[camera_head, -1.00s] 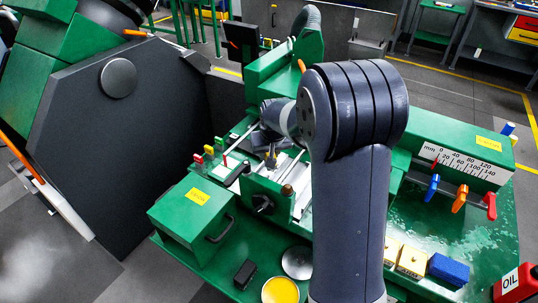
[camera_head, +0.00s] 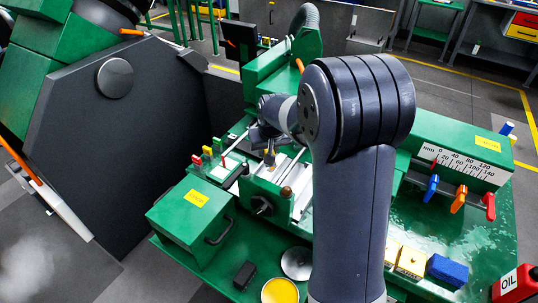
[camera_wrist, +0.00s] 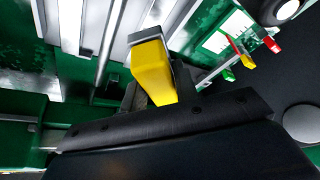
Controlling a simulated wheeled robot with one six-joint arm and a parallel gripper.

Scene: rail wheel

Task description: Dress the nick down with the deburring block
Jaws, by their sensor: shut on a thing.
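My gripper (camera_wrist: 155,90) is shut on a yellow block (camera_wrist: 152,70) with a grey edge at its outer end. It may be the deburring block; its working face is hidden. In the head view my gripper (camera_head: 268,146) is small, over the bright metal rails (camera_head: 275,178) on the green machine. A small brownish piece shows at its tip. In the wrist view, metal rails (camera_wrist: 112,40) lie beyond the block; I cannot tell whether it touches them. I cannot make out the nick.
Red, yellow and green levers (camera_head: 207,154) stand left of my gripper. A brown-topped knob (camera_head: 287,192) and green box (camera_head: 190,210) are nearer. A large dark plate (camera_head: 120,140) stands left. Yellow boxes (camera_head: 411,262) and a blue block (camera_head: 447,270) lie front right.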

